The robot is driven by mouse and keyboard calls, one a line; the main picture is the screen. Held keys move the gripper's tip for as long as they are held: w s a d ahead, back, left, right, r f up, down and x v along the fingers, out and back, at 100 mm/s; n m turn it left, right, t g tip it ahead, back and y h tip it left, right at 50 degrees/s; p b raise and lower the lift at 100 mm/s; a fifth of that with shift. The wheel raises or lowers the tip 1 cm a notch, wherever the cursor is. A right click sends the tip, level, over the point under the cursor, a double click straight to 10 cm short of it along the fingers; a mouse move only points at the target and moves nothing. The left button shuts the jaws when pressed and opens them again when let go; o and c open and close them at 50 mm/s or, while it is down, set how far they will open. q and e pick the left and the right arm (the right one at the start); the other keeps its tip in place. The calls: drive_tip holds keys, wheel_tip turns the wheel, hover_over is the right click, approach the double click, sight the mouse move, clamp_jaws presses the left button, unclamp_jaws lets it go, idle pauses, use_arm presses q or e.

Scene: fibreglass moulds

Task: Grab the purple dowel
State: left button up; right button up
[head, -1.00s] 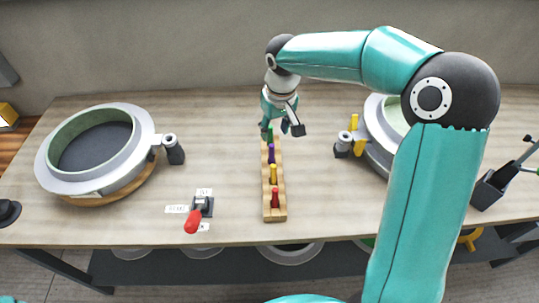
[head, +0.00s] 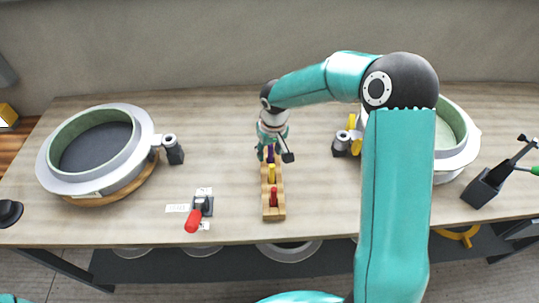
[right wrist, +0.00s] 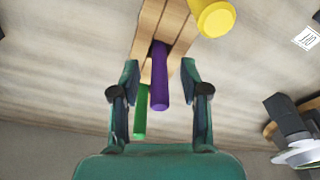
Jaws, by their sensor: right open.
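The purple dowel (right wrist: 160,82) stands in the wooden rack (head: 272,212); in the head view its top (head: 270,152) shows just below my right gripper. My right gripper (right wrist: 160,95) is open, and in the right wrist view its two fingers lie to either side of the purple dowel with gaps on both sides. The green dowel (right wrist: 140,118) is beside the purple one, nearer the left finger. The yellow dowel (head: 272,173) and red dowel (head: 273,197) stand nearer the front of the rack. My left gripper is not clearly in view.
A round mould (head: 60,180) sits at the left of the table (head: 225,125), and another (head: 462,155) at the right, partly behind my arm. A red-handled toggle clamp (head: 200,207) is left of the rack. A dark holder (head: 483,190) stands at the right edge.

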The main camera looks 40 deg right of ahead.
clamp_jaws()
drive_tip(key=shift+w, duration=0.1)
drive_tip(key=shift+r, duration=0.1)
